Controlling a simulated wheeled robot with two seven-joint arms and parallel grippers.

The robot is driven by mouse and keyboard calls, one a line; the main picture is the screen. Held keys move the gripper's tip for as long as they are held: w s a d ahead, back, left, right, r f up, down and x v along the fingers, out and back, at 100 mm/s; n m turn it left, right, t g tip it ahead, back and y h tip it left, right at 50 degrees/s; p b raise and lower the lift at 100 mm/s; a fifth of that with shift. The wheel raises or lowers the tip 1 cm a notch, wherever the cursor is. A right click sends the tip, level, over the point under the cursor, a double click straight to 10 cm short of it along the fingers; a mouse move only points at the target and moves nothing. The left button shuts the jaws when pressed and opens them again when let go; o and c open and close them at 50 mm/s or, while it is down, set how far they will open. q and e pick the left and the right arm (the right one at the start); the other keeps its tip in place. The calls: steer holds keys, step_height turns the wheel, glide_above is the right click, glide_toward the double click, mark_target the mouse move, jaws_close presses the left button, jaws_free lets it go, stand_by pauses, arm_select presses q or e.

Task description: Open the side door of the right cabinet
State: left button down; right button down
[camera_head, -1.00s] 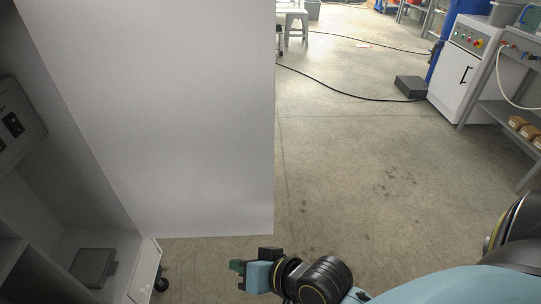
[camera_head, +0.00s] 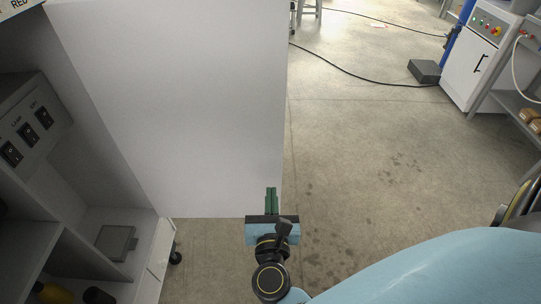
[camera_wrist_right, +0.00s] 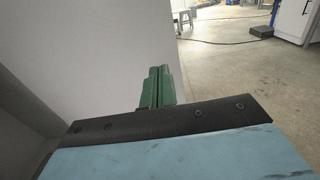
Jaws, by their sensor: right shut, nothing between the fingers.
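The side door (camera_head: 185,110) is a large plain white panel that stands swung out from the cabinet (camera_head: 60,195) on the left of the head view. The cabinet's grey inside shows, with a switch box and shelves. My right gripper (camera_head: 271,193) is at the door's lower free edge, its green fingers together and empty. In the right wrist view the fingers (camera_wrist_right: 157,86) stand against the white door (camera_wrist_right: 100,55), near its free edge. I cannot tell whether they touch it. My left gripper is not in view.
A small grey box (camera_head: 116,242) lies in the cabinet's lower compartment. A white machine (camera_head: 482,55) and a shelf rack stand at the far right. A dark box (camera_head: 424,71) and a black cable (camera_head: 340,75) lie on the floor. The middle floor is clear.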

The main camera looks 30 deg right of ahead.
mark_target(270, 150)
steer(key=x, duration=1.2)
steer(key=shift+w+d, duration=0.1)
steer(key=shift+w, duration=0.25)
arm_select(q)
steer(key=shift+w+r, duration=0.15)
